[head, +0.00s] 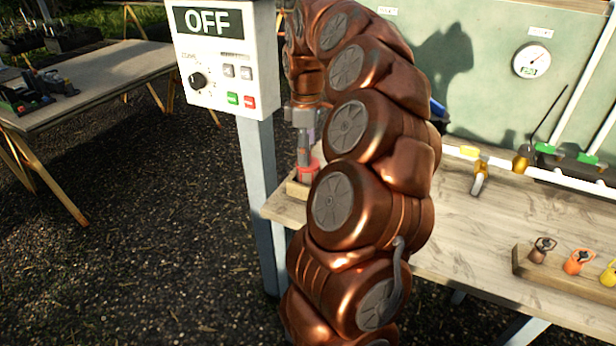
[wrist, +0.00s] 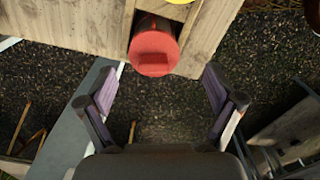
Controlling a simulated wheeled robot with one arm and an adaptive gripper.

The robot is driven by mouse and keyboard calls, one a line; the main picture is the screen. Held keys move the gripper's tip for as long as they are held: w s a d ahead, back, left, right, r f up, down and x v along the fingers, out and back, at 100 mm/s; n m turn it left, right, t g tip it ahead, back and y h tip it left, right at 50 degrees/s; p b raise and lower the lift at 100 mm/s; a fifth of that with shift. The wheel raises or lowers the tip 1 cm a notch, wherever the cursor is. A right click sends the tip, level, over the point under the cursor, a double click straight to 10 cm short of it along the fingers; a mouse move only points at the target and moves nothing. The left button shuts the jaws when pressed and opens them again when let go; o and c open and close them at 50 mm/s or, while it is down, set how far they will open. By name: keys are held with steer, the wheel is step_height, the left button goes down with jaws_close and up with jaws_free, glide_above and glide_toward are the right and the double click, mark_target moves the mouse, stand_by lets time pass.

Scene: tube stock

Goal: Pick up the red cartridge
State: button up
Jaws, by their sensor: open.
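The red cartridge (wrist: 154,52) shows its round red end in the wrist view, at the edge of a wooden holder (wrist: 117,22). Its red part also shows in the head view (head: 313,164), low behind my arm at the near left corner of the bench. My gripper (wrist: 159,82) is open and empty, with one finger on each side. In the wrist view the red end lies just above the gap between the fingertips, apart from both. In the head view my gripper (head: 304,140) points down over the red part, and my arm partly hides both.
A control box reading OFF (head: 221,55) stands on a post left of the bench (head: 465,235). A rack (head: 560,273) with brown, orange and yellow pieces sits at the right. A side table (head: 100,75) stands far left.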

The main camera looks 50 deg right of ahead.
steer(key=shift+w+d+f+p, duration=0.1)
steer(key=shift+d+f+p, duration=0.15)
steer(key=shift+f, duration=0.95)
steer(key=shift+d+f+p, duration=0.1)
steer(key=shift+f+p, duration=0.15)
steer(key=shift+f, duration=1.4)
steer(key=c, duration=1.4)
step_height(320, 180, up, 28)
steer(key=p, duration=1.5)
